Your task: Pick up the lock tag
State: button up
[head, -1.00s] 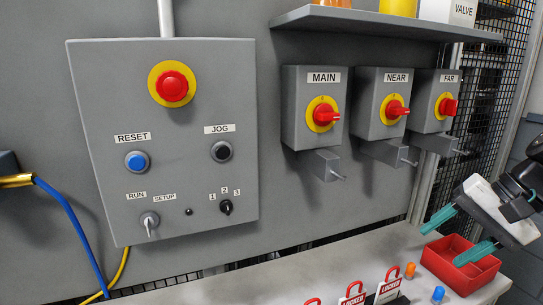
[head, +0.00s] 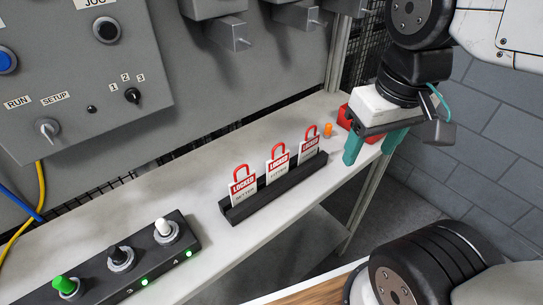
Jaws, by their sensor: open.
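Three lock tags, each a white plate marked LOCKED with a red shackle loop, stand upright in a row in a black rack (head: 262,203) on the bench. The left tag (head: 243,188), middle tag (head: 278,166) and right tag (head: 310,145) each have a smaller name line that I cannot read. My gripper (head: 369,156) is to the right of the rack, with its two teal fingers apart and pointing down. Nothing is between the fingers. It is apart from the tags and partly covers the red tray behind it.
The red tray (head: 343,117) and a small orange item (head: 328,130) are at the bench's far end. A black switch box (head: 135,262) with several knobs stands front left. Grey isolator boxes (head: 216,8) hang on the wall above. Bench (head: 185,185) between switch box and rack is clear.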

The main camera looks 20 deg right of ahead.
aim_at(278, 166)
jog(key=z, duration=1.7)
jog(key=k, duration=1.25)
jog(key=u, duration=0.65)
